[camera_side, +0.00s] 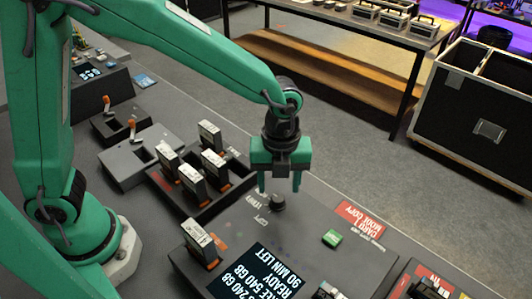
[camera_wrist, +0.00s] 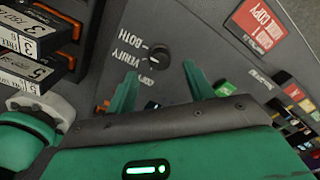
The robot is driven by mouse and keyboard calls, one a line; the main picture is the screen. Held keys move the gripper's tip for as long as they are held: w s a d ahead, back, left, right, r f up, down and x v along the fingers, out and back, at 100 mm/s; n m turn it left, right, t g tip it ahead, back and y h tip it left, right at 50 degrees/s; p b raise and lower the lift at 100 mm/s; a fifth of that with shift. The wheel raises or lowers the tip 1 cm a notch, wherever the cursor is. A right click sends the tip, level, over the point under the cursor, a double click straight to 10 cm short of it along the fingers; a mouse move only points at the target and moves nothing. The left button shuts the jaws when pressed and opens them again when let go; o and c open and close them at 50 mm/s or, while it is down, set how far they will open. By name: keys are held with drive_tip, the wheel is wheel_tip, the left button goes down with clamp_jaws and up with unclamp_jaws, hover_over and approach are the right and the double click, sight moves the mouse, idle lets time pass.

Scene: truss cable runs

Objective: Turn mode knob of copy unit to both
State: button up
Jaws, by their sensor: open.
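The copy unit (camera_side: 315,217) is a dark slanted panel with a lit screen (camera_side: 255,273) of white text. Its mode knob (camera_side: 278,202) is small, round and black; in the wrist view the knob (camera_wrist: 159,55) has the words COPY, VERIFY and BOTH around its left side. A small white mark shows on the knob's left, but I cannot tell exactly which word it points at. My gripper (camera_side: 279,188) is open and empty, pointing down just above the knob. In the wrist view its green fingertips (camera_wrist: 160,71) are spread below the knob, apart from it.
A red label (camera_side: 360,217) reading card 1 mode copy and a green piece (camera_side: 332,237) lie right of the knob. A black rack (camera_side: 205,205) with several upright cards stands to the left. One more card (camera_side: 202,243) stands near the screen.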

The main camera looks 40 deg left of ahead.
sight(276, 196)
drive_tip(key=shift+r, duration=2)
drive_tip(key=shift+a+r+n, duration=0.3)
drive_tip(key=s+a+r+n+t, duration=0.2)
drive_tip(key=s+a+r+n, duration=0.2)
drive_tip(key=a+n, duration=0.6)
drive_tip(key=s+a+r+n+t, duration=0.3)
drive_tip(key=s+a+r+n, duration=0.2)
drive_tip(key=n, duration=1.1)
drive_tip(key=s+a, duration=0.3)
drive_tip(key=a, duration=0.2)
drive_tip(key=shift+r+n+t, duration=0.15)
drive_tip(key=shift+n+t, duration=0.15)
